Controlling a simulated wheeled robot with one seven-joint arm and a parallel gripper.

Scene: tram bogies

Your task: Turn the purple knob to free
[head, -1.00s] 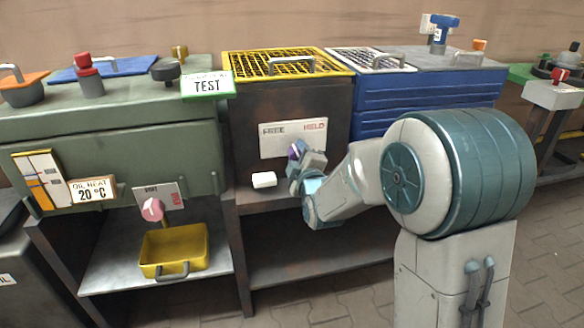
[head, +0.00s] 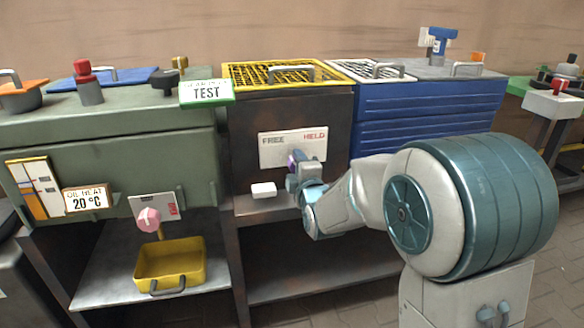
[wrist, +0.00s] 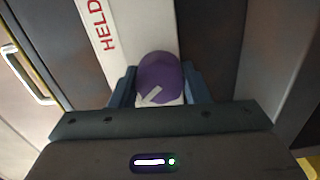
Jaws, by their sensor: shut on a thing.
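The purple knob (wrist: 160,76) sits on a white plate (head: 290,149) on the front of the dark middle cabinet. The plate reads FREE at its left and HELD at its right. My gripper (wrist: 158,88) is shut on the knob, with one blue finger on each side of it in the wrist view. A pale pointer mark shows on the knob's face, slanting in the wrist view. In the head view my gripper (head: 297,170) hides most of the knob, and only a purple edge shows. Which word the pointer faces I cannot tell.
A white block (head: 263,190) lies on the ledge left of my gripper. A pink knob (head: 148,219) and a yellow tray (head: 168,268) are on the green machine at left. A yellow mesh basket (head: 285,74) tops the middle cabinet. A blue cabinet (head: 428,110) stands to the right.

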